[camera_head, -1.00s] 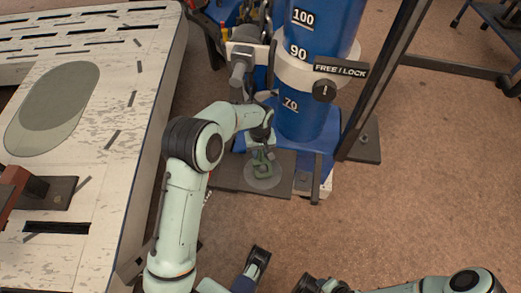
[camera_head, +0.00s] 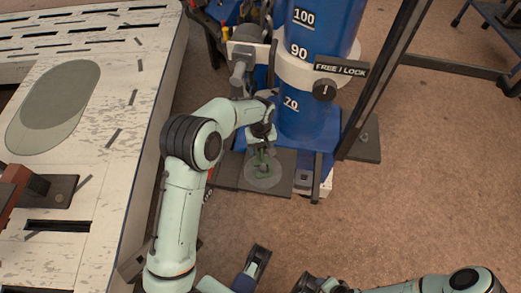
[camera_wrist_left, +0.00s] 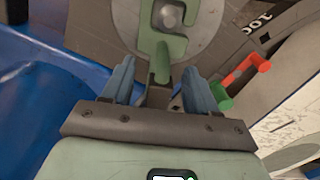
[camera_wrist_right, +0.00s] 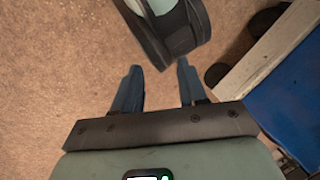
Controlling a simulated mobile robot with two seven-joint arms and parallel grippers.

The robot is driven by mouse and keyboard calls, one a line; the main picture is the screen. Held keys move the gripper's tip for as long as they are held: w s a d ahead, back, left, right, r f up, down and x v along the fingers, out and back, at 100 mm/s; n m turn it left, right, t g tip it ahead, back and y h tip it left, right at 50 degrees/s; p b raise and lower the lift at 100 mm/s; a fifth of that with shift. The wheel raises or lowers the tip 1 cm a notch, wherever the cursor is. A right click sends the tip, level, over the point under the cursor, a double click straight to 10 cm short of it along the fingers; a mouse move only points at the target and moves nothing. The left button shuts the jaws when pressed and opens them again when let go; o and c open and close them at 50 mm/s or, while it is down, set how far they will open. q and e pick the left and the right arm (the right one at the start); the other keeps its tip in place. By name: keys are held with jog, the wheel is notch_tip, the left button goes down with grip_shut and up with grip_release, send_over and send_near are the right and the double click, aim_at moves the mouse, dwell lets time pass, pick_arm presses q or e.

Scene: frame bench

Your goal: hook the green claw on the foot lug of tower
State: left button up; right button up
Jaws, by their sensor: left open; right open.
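The green claw (camera_head: 263,166) lies on a grey round disc on the dark foot plate (camera_head: 226,171) of the blue tower (camera_head: 305,110). In the left wrist view the claw (camera_wrist_left: 158,48) appears to curve around a round grey lug (camera_wrist_left: 169,15); whether it is seated fully I cannot tell. My left gripper (camera_wrist_left: 159,65) is open, its blue fingers apart on either side of the claw's stem. In the head view the left gripper (camera_head: 262,147) is just above the claw. My right gripper (camera_wrist_right: 159,64) is open and empty over the floor.
A pale slotted bench (camera_head: 100,130) stands at the left. The tower carries a FREE/LOCK sign (camera_head: 341,68) with a dark knob (camera_head: 324,90). A dark sloping post (camera_head: 383,80) stands right of it. Red (camera_wrist_left: 246,70) and green (camera_wrist_left: 219,98) parts lie near the left gripper.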

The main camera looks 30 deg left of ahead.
pick_arm(q)
notch_tip(320, 180, up, 12)
jog(key=p, duration=0.2)
jog(key=shift+f, duration=0.2)
pick_arm(e)
jog(key=shift+g+y, duration=0.3)
jog(key=shift+g, duration=0.3)
jog(key=s+r, duration=0.1)
jog(key=s+a+r, duration=0.1)
jog(key=s+r, duration=0.1)
jog(key=shift+s+a, duration=0.4)
